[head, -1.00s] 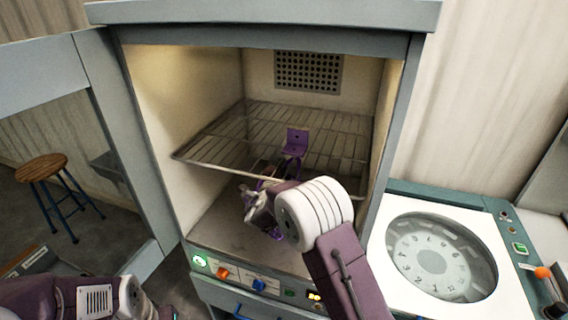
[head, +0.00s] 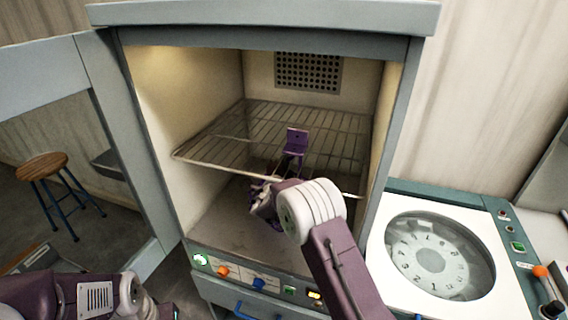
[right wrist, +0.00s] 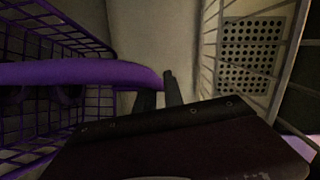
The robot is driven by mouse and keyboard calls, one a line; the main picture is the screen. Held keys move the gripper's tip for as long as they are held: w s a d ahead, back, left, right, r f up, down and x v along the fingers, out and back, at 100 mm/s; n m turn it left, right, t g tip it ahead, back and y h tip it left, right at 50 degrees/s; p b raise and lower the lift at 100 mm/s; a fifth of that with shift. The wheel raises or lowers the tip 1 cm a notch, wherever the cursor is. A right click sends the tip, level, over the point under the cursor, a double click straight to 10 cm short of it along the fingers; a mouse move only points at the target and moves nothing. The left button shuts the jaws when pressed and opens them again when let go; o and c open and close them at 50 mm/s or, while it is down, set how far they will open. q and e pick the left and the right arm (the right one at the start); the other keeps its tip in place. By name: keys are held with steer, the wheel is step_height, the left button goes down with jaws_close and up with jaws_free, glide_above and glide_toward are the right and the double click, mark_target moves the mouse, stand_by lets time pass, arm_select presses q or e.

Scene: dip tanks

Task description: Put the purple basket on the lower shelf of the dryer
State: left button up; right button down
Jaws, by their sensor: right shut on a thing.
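The dryer (head: 414,110) stands open in the head view, with a wire rack (head: 215,147) across its chamber and a floor (head: 222,228) below it. My right gripper (head: 264,196) is inside, below the rack's front edge. In the right wrist view, its fingers (right wrist: 158,92) are shut on the handle bar of the purple basket (right wrist: 30,75), whose wire mesh fills the left side. In the head view a purple upright piece (head: 297,138), seemingly the basket's, shows at the rack. My arm hides most of the basket; I cannot tell whether it touches the floor. My left arm is at the lower left, its fingertips unseen.
The dryer door (head: 105,120) is swung open to the left. A perforated vent (head: 308,72) is on the back wall. A white unit with a round dial-like window (head: 440,257) stands at the right. A wooden stool (head: 42,166) is beyond the door.

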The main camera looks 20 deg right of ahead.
steer(key=shift+r, duration=0.15)
steer(key=c, duration=1.5)
jaws_free()
steer(key=shift+s+f, duration=0.1)
steer(key=shift+f, duration=0.1)
steer(key=shift+o, duration=0.2)
steer(key=shift+r, duration=0.1)
steer(key=shift+s+a, duration=0.15)
steer(key=b+v, duration=0.1)
steer(key=v, duration=1)
steer(key=shift+s, duration=0.35)
steer(key=shift+a, duration=0.1)
